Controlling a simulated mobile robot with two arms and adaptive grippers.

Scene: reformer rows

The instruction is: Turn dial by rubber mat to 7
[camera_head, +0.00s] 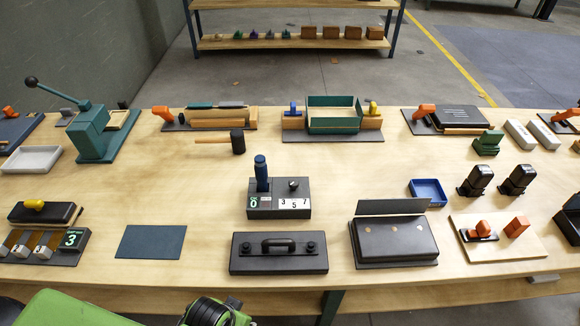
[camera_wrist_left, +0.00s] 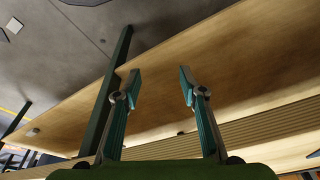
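The dark blue-grey rubber mat (camera_head: 151,242) lies flat on the near left of the bench in the head view. To its right stands a dark control box (camera_head: 306,212) with a small black knob (camera_head: 293,185) above a white plate (camera_head: 295,203) marked 3, 5 and 7. A green display (camera_head: 253,202) on the box seems to read 0, below an upright blue handle (camera_head: 262,172). The knob's pointing direction is too small to tell. My left gripper (camera_wrist_left: 160,82) is open and empty in the left wrist view, by the bench edge, away from the box. My right gripper is out of view.
A black case (camera_head: 278,262) with a handle lies in front of the control box. Left of the mat is a small unit (camera_head: 73,241) with a green 3. A mallet (camera_head: 235,140) lies behind the box. Bare wood surrounds the mat.

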